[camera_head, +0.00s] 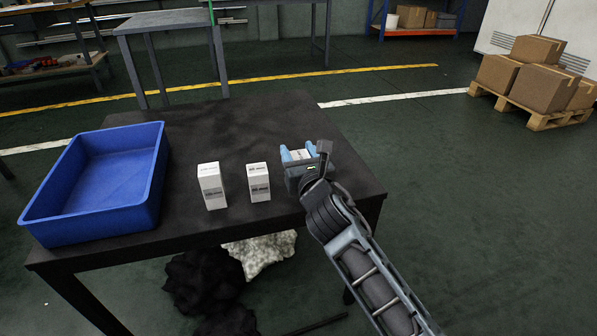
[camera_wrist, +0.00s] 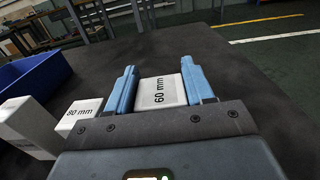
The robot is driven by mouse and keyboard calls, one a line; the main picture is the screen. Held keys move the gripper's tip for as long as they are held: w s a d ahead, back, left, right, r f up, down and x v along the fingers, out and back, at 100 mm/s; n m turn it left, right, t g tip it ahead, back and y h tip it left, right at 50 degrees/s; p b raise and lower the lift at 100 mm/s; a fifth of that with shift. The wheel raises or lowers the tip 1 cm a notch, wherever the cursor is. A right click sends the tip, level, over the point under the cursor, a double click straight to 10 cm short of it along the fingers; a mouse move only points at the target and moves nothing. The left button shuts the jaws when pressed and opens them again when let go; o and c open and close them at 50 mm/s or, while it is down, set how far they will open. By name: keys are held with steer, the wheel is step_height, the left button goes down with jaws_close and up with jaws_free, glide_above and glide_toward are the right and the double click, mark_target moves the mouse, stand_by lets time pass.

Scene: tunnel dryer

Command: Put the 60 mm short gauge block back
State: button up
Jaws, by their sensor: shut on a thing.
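My gripper (camera_head: 298,154) is at the right part of the black table (camera_head: 240,117). Its blue fingers are shut on the white block marked "60 mm" (camera_wrist: 160,92), which sits between them in the wrist view. In the head view only a small white part of this block (camera_head: 301,154) shows between the fingers. I cannot tell whether its underside touches the table. Left of my gripper a white block (camera_head: 259,182) stands upright; in the wrist view it reads "80 mm" (camera_wrist: 79,114). A taller white block (camera_head: 212,187) stands upright left of that.
An empty blue bin (camera_head: 105,185) stands at the table's left end. The table top behind the blocks is clear. Dark and pale heaps lie on the floor under the table. Cardboard boxes on a pallet (camera_head: 541,75) stand far right.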

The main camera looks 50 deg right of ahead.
steer(key=shift+f+b, duration=1.3)
steer(key=shift+f, duration=0.5)
steer(key=shift+f, duration=0.1)
steer(key=o, duration=1.4)
steer(key=shift+f, duration=0.1)
